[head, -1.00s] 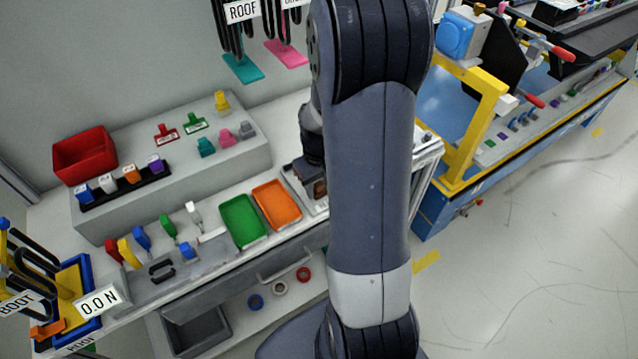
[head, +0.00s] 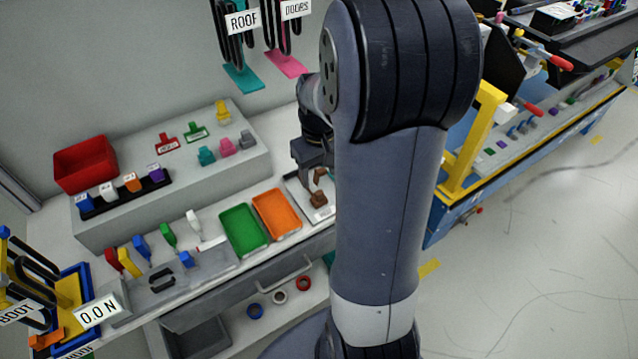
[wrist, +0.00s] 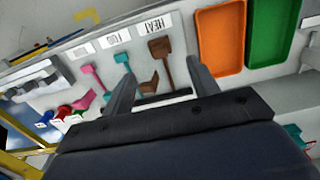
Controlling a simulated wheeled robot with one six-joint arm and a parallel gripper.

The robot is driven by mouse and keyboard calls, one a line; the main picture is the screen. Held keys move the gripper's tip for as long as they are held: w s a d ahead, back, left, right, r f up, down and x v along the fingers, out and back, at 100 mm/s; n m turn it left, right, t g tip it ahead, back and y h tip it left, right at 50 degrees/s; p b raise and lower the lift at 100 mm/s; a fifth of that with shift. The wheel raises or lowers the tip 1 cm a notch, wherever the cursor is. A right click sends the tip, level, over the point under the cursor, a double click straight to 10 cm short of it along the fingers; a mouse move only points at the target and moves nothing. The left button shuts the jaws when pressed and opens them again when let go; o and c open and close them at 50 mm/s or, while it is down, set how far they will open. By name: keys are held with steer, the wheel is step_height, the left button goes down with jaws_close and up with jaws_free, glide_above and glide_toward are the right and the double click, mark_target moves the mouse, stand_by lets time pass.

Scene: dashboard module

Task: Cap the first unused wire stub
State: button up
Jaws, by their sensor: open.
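My gripper (wrist: 160,60) is open in the wrist view, its two dark fingers spread. A brown paddle-shaped piece (wrist: 160,48) lies beyond and between the fingertips, with a second brown piece (wrist: 148,86) nearer. I cannot tell whether either is touched; no item is clearly gripped. Teal (wrist: 122,60) and pink (wrist: 90,72) pieces stand to the left, by white labels. In the head view my gripper (head: 316,168) is above the brown pieces (head: 318,196), partly hidden by my arm. I cannot make out which item is a wire stub or its cap.
The orange tray (head: 276,232) and green tray (head: 228,245) lie left of the gripper. A grey raised shelf (head: 225,172) with coloured clips and a red bin (head: 70,172) stands behind. A yellow frame (head: 462,188) stands right of my arm.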

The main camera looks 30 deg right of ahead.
mark_target(319, 192)
step_height(319, 192, up, 2)
steer(key=shift+r, duration=0.25)
steer(key=shift+p, duration=0.35)
steer(key=c, duration=0.3)
steer(key=p, duration=0.2)
steer(key=shift+w+r+p, duration=0.1)
steer(key=shift+r+p, duration=0.1)
steer(key=shift+p, duration=0.1)
steer(key=c, duration=0.3)
steer(key=n+p, duration=0.1)
steer(key=p, duration=0.2)
steer(key=shift+f, duration=0.15)
steer(key=shift+c, duration=1.4)
steer(key=shift+f+n+p, duration=0.3)
steer(key=shift+f+p, duration=0.05)
steer(key=shift+p, duration=0.7)
jaws_close()
steer(key=shift+f+b, duration=2.3)
steer(key=shift+f, duration=0.9)
